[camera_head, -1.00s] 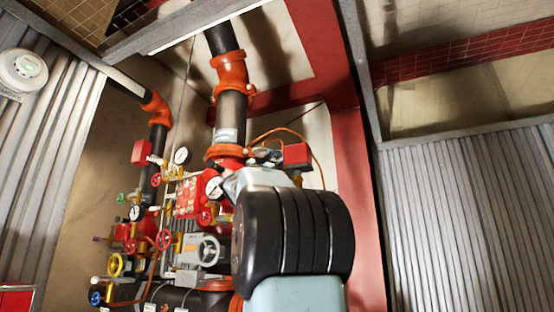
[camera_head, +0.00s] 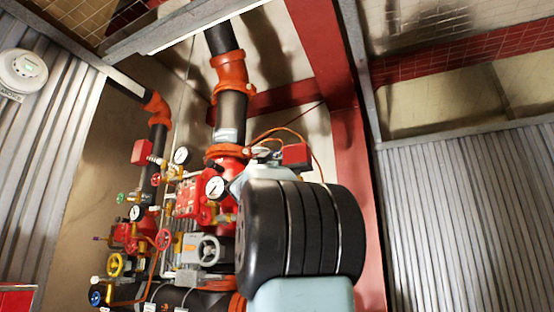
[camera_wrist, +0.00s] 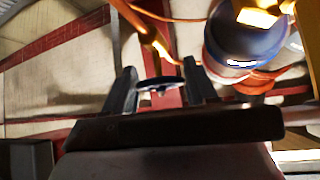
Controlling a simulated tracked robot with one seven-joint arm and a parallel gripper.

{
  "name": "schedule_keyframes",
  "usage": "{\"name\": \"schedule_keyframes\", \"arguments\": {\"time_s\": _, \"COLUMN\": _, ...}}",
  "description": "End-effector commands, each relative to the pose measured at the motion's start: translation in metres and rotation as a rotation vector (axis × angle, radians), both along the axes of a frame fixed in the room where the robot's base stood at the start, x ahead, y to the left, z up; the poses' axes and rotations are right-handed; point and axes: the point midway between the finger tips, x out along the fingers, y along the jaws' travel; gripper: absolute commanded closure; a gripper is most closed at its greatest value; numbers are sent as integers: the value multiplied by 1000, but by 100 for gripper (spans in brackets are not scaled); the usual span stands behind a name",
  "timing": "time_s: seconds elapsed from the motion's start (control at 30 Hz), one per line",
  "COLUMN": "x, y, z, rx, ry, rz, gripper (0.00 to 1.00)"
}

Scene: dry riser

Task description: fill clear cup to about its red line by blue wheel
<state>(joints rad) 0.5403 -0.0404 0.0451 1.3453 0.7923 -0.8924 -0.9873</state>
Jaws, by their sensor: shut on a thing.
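The blue wheel (camera_head: 97,297) is at the lower left of the pipework in the head view, below a yellow wheel. My gripper (camera_wrist: 160,84) shows in the wrist view, its two dark fingers on either side of a small thing with a dark oval rim (camera_wrist: 160,81). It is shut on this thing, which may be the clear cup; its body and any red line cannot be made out. In the head view my own arm hides the gripper. The arm is well to the right of the blue wheel.
Red wheels (camera_head: 164,239), a yellow wheel (camera_head: 115,265), gauges (camera_head: 215,187) and a grey handwheel box (camera_head: 203,249) crowd the pipework left of my arm. A thick black riser (camera_head: 230,117) with orange couplings stands behind. A red post (camera_head: 352,190) is close on the right.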

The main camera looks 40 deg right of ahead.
Motion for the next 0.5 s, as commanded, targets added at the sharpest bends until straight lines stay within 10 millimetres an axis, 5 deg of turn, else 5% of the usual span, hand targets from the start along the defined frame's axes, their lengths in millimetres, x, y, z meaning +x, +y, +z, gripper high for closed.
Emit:
{"name": "schedule_keyframes", "arguments": {"time_s": 0.17, "x": 1, "y": 1, "z": 0, "rx": -1, "ry": 0, "rz": 3, "gripper": 74}}
{"name": "schedule_keyframes", "arguments": {"time_s": 0.2, "x": 1, "y": 1, "z": 0, "rx": -1, "ry": 0, "rz": 3, "gripper": 41}}
{"name": "schedule_keyframes", "arguments": {"time_s": 0.23, "x": 1, "y": 1, "z": 0, "rx": -1, "ry": 0, "rz": 3, "gripper": 38}}
{"name": "schedule_keyframes", "arguments": {"time_s": 0.5, "x": 1, "y": 1, "z": 0, "rx": 0, "ry": -1, "rz": 1, "gripper": 37}}
